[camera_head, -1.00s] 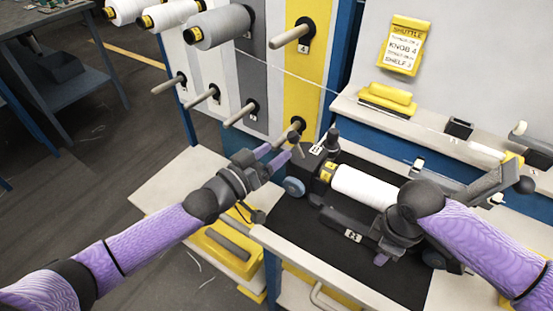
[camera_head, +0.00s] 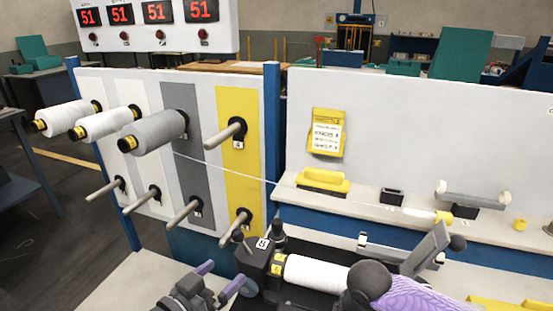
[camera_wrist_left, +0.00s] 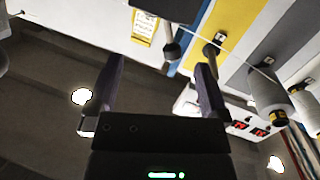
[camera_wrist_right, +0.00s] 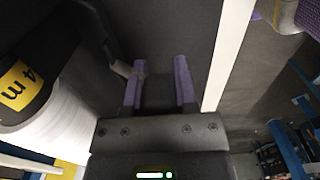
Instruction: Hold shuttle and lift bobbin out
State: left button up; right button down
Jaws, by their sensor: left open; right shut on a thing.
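The white bobbin (camera_head: 315,272) lies in the dark shuttle (camera_head: 255,257), at the bottom of the head view. It also shows in the right wrist view (camera_wrist_right: 62,122), beside a yellow label on the dark shuttle end. My right gripper (camera_wrist_right: 158,75) is shut on a dark bar of the shuttle beside the bobbin. In the head view its fingers are out of sight behind my right arm. My left gripper (camera_head: 222,276) is open and empty, left of the shuttle's end and apart from it. Its spread fingers show in the left wrist view (camera_wrist_left: 160,63).
A peg panel (camera_head: 212,95) with white and grey spools (camera_head: 153,132) stands behind at left. A thread runs from it to the right. A yellow card (camera_head: 325,133) hangs above a ledge holding a yellow block (camera_head: 322,181) and small holders (camera_head: 391,197).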

pick_arm(q)
jog(key=w+d+m+g, duration=0.35)
jog(key=d+m, duration=0.35)
jog(key=d, duration=0.3)
notch_tip(320, 180, up, 9)
jog(key=m+g+y, duration=0.5)
jog(key=m+y, duration=0.2)
jog(key=m, duration=0.3)
send_over(321, 275)
jog(key=s, duration=0.3)
jog(key=shift+t, duration=0.25)
jog(key=f, duration=0.8)
jog(key=shift+w+a+f, duration=0.1)
jog(key=shift+w+a, duration=0.05)
jog(key=shift+a, duration=0.25)
jog(key=x, duration=0.7)
jog(key=shift+w+d, duration=0.1)
jog(key=shift+d, duration=0.1)
grip_shut()
